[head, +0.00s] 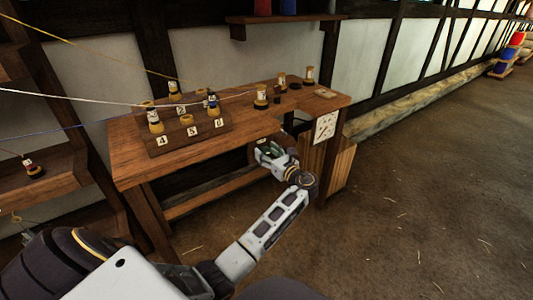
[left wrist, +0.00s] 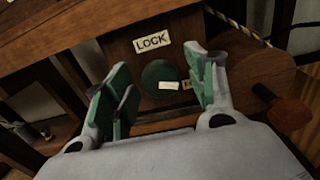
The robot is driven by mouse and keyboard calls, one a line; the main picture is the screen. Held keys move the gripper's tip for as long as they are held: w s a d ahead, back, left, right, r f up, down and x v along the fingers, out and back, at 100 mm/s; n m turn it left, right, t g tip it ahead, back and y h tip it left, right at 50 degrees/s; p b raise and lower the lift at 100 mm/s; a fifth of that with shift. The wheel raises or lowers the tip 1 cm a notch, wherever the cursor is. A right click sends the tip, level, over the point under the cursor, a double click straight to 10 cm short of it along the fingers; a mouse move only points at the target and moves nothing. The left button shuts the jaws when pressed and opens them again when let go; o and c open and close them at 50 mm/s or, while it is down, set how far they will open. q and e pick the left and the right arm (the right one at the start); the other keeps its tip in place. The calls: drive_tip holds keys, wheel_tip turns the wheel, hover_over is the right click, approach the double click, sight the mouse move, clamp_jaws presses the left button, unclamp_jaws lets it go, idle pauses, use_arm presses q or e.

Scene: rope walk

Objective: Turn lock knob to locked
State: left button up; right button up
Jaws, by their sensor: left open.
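A round green lock knob (left wrist: 158,75) with a white pointer bar sits on a wooden panel in the left wrist view. The bar lies nearly level, pointing right toward a small label (left wrist: 188,84) partly hidden by a finger. A LOCK label (left wrist: 151,40) is above the knob. My left gripper (left wrist: 162,82) is open, with its green-padded fingers on either side of the knob; I cannot tell whether they touch it. In the head view my left gripper (head: 270,153) is at the bench's front edge and the knob is hidden. My right gripper is not in view.
The wooden bench (head: 130,160) carries a numbered rack (head: 190,138) with several spools. Ropes cross at left. A red-ended wooden crank (left wrist: 288,112) is right of the knob. The floor at right is clear.

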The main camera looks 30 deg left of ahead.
use_arm(q)
drive_tip(key=shift+c, duration=0.3)
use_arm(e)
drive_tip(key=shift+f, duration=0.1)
use_arm(q)
drive_tip(key=c, duration=0.9)
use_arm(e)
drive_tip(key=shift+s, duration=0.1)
